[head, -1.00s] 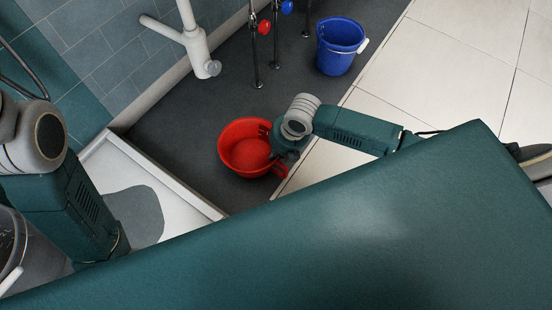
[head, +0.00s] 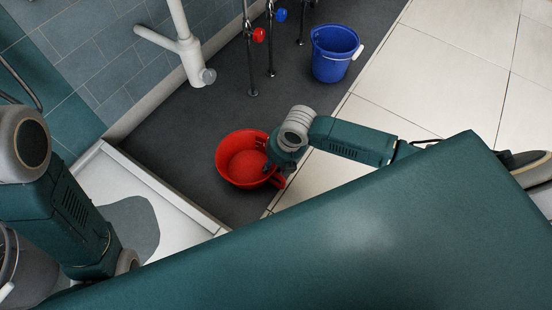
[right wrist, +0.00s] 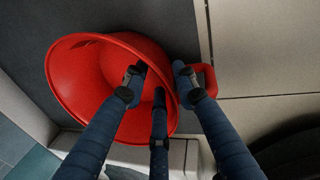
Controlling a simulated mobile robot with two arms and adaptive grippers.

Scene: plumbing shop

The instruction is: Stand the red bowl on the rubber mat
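The red bowl (head: 240,160), with a loop handle, is in the middle of the head view. It appears to rest on the dark grey sheet (head: 175,135), which looks like the rubber mat, near its tile-side edge. Contact under the bowl is hidden. My right gripper (head: 274,165) is at the bowl's right rim. In the right wrist view, two fingers of the right gripper (right wrist: 158,80) reach inside the bowl (right wrist: 85,85) and one is outside, by the handle. Gaps show between the fingertips, with the wall between them. My left arm is at the left; its gripper is not visible.
A blue bucket (head: 333,58) stands beyond the bowl, near the tile edge. Thin pipes with red and blue valves (head: 259,35) and a white drain pipe (head: 195,65) rise near the wall. A white tray (head: 165,187) lies left of the bowl. Pale tiles (head: 420,85) are clear at right.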

